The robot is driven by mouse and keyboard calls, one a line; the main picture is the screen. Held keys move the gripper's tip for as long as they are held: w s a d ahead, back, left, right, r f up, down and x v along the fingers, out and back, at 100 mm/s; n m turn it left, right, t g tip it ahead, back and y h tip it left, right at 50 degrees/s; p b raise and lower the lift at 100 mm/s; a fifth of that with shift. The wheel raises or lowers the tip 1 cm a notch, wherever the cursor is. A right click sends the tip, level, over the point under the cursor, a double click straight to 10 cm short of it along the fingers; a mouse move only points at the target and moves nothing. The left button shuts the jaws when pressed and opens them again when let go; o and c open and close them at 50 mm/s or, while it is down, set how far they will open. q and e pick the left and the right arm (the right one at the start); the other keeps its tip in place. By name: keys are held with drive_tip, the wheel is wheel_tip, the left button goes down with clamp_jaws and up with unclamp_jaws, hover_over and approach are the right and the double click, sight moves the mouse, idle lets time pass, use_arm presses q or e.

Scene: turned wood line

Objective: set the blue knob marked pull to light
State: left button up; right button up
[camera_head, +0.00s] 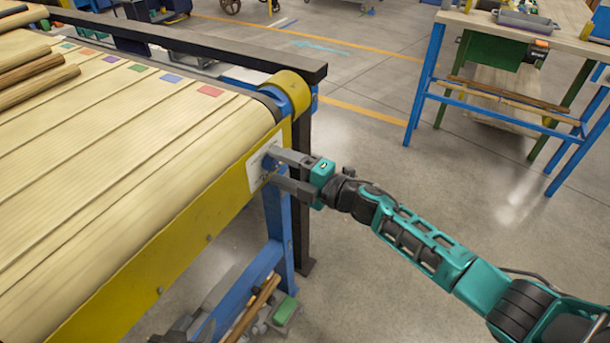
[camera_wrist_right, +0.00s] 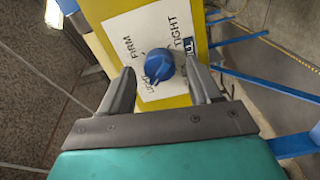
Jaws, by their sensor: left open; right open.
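The blue knob (camera_wrist_right: 158,66) sits on a white label plate (camera_wrist_right: 130,27) on the yellow side of the conveyor. The words FIRM and TIGHT read on the plate, and a partly hidden word by the knob's lower left looks like LIGHT. The knob's ridge seems to slant toward that lower-left word. A small blue tag at the plate's right edge is only partly readable. My right gripper (camera_wrist_right: 160,80) is open, with one finger on each side of the knob and visible gaps between. In the head view the right gripper (camera_head: 277,168) is at the plate (camera_head: 254,166). My left gripper is not visible.
The conveyor (camera_head: 120,150) with a wooden slatted top fills the left, with turned rods and coloured squares on it. Its blue leg (camera_head: 277,220) stands below the plate. A blue-framed workbench (camera_head: 425,85) is at the back right. The floor between is clear.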

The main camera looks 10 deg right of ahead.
drive_tip(key=v, duration=1.2)
drive_tip(key=s+d+f+m+h, duration=0.3)
drive_tip(key=s+f+m+h, duration=0.3)
drive_tip(key=s+m, duration=0.3)
drive_tip(key=s+d+f+m+h, duration=0.4)
drive_tip(key=s+f+m+h, duration=0.2)
drive_tip(key=m, duration=1)
drive_tip(key=s+f, duration=0.2)
drive_tip(key=s, duration=0.1)
drive_tip(key=shift+s+d+h, duration=0.25)
drive_tip(key=shift+s+h, duration=0.05)
